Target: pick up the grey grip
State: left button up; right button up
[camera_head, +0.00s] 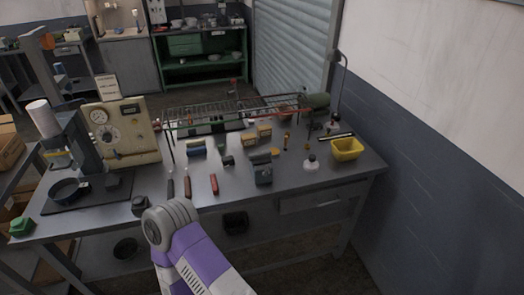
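The leftmost is a dark grey grip (170,188), beside a brown one (187,187) and a red one (213,184). The grey one looks like the task's grip, but it is too small to be sure. One of my arms, purple and white with a grey rounded joint, rises from the bottom just in front of the handles. Neither gripper is in view, and nothing is seen touching the handles.
A black pan (70,190) sits at the left. A beige panel with dials (122,133) stands behind it. A wire rack (235,108) spans the back. A dark block (263,174) and a yellow bin (346,148) are to the right.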

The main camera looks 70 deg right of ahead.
aim_at(257, 155)
jog(key=z, duration=0.9)
jog(key=i, duration=0.8)
jog(key=z, duration=0.9)
